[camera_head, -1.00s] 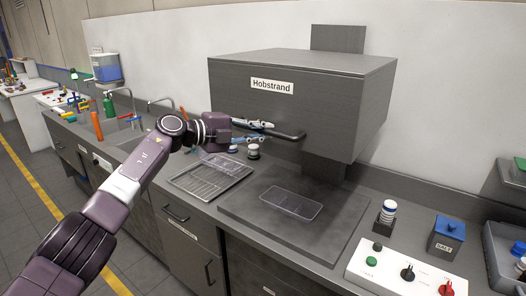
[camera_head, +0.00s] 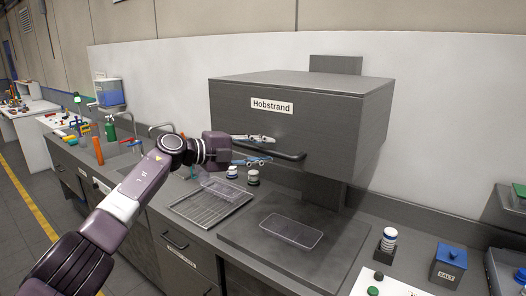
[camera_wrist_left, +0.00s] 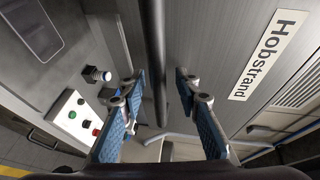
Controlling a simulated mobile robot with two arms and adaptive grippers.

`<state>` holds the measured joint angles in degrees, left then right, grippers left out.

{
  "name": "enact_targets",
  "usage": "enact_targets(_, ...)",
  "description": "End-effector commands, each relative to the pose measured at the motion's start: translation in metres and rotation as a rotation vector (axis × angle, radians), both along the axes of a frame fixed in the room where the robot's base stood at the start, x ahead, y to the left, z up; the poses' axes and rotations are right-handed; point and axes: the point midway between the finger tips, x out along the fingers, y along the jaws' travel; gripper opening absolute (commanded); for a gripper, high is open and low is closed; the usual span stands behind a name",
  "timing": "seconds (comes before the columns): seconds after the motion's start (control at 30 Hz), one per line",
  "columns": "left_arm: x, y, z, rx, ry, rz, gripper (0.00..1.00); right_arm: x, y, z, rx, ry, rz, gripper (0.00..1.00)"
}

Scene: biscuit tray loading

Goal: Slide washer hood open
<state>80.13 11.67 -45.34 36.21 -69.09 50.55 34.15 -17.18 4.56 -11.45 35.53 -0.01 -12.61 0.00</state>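The washer hood (camera_head: 285,120) is a big grey box labelled "Hobstrand", held above the dark washer bed (camera_head: 240,232) with a gap beneath. Its dark bar handle (camera_head: 285,155) runs along the lower front. My left gripper (camera_head: 253,149) is at the handle's left end, fingers apart. In the left wrist view the handle bar (camera_wrist_left: 155,55) runs between the open blue-padded fingers (camera_wrist_left: 160,85), with visible space to the right finger; contact cannot be made out. A clear tray (camera_head: 291,232) lies on the bed under the hood. My right gripper is not in view.
A wire rack (camera_head: 208,212) with another clear tray (camera_head: 220,190) is left of the bed. Two small jars (camera_head: 232,173) stand behind it.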

Motion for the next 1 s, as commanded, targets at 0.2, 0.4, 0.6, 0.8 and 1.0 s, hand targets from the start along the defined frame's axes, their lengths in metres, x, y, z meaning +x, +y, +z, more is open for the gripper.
enact_targets(0.2, -0.001, 0.003, -0.001, 0.001, 0.0, 0.001, 0.3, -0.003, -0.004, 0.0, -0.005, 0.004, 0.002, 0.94)
enact_targets(0.4, -0.009, 0.019, 0.002, 0.002, -0.002, 0.002, 0.3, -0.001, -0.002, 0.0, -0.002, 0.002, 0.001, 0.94)
enact_targets(0.6, -0.027, 0.048, 0.008, 0.004, -0.002, 0.002, 0.3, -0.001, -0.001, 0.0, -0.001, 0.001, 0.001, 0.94)
enact_targets(0.8, -0.047, 0.079, 0.015, 0.003, 0.001, 0.002, 0.3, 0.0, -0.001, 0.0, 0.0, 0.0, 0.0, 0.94)
enact_targets(1.0, -0.058, 0.097, 0.02, 0.002, 0.0, 0.001, 0.3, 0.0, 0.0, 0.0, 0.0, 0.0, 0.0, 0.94)
